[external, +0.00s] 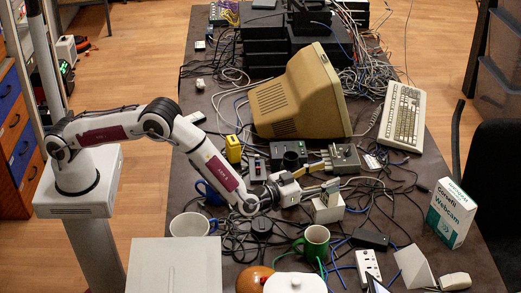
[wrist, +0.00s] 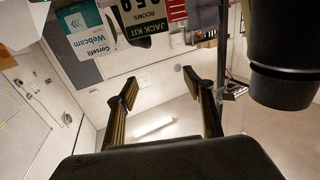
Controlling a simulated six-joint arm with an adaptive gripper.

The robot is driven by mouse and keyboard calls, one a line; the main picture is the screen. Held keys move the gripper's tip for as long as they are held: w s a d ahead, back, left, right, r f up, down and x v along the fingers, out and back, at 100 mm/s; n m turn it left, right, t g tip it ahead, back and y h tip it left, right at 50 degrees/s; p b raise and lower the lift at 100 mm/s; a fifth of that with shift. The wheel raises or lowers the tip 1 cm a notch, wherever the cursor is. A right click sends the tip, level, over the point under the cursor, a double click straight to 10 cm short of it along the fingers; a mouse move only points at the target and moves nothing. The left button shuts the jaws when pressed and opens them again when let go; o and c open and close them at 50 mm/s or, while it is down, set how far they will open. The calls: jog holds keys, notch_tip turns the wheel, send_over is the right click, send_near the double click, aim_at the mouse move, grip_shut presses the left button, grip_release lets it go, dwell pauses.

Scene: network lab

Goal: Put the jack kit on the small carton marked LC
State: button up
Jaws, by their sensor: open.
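The jack kit (wrist: 146,22) is a small dark box with a pale label reading JACK KIT, upside down at the top of the wrist view. In the external view a small dark-faced item that looks like it (external: 333,194) appears to stand on a small white carton (external: 327,211). The carton's LC marking cannot be read. My gripper (external: 318,189) is level, close behind the kit and just above the carton. In the wrist view my gripper (wrist: 161,86) has its fingers wide apart with nothing between the tips; the kit lies outside them.
A green mug (external: 314,243) and a white mug (external: 190,225) stand in front. A webcam box (external: 451,212) stands at the right. A beige monitor (external: 300,95) is behind.

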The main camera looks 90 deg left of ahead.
notch_tip(320, 180, up, 14)
jog(key=s+d+m+g+h, duration=0.1)
jog(key=s+m+h, duration=0.15)
jog(key=h, duration=0.25)
jog(key=s+a+r+m+g+h, duration=0.1)
jog(key=s+r+h, duration=0.1)
jog(key=s+r, duration=0.35)
jog(key=s+r+g+h, duration=0.1)
jog(key=s+r+g, duration=0.15)
jog(key=s, duration=0.65)
jog(key=s+a+f+g, duration=0.2)
jog(key=s+a, duration=0.1)
jog(key=s, duration=1.1)
jog(key=s+a+f+g, duration=0.2)
jog(key=s+a, duration=0.1)
jog(key=s, duration=1.1)
jog(key=s+a+f+g+y, duration=0.1)
jog(key=s+a, duration=0.3)
jog(key=s, duration=1)
jog(key=shift+f+m+g, duration=0.45)
jog(key=shift+f+g, duration=0.05)
jog(key=shift+g, duration=0.25)
